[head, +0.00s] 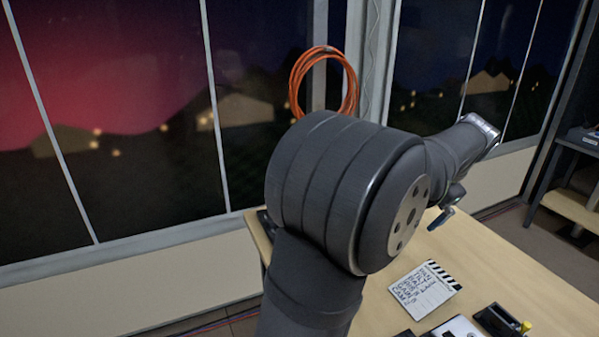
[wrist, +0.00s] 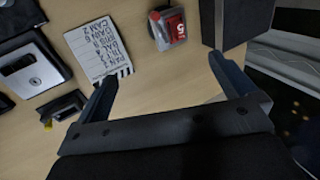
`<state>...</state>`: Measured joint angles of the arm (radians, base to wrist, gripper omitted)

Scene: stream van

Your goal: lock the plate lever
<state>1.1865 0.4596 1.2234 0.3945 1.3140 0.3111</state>
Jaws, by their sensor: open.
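A small black block with a yellow knob, which looks like the plate with its lever (wrist: 68,104), lies on the table at the left in the wrist view. It also shows at the bottom right of the head view (head: 497,320), partly cut by the frame edge. The lever's exact position is too small to tell. My gripper (wrist: 163,75) is open and empty above the table, with the block outside its left finger and apart from it. In the head view my gripper (head: 442,214) is small and partly hidden behind the wrist.
A clapperboard (head: 423,289) with writing lies on the table (head: 478,258). A silver-and-black device (wrist: 32,68) lies left of it in the wrist view. A red-and-grey item (wrist: 168,27) and a dark box (wrist: 234,20) are beyond my fingers. An orange cable coil (head: 322,80) hangs by the window.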

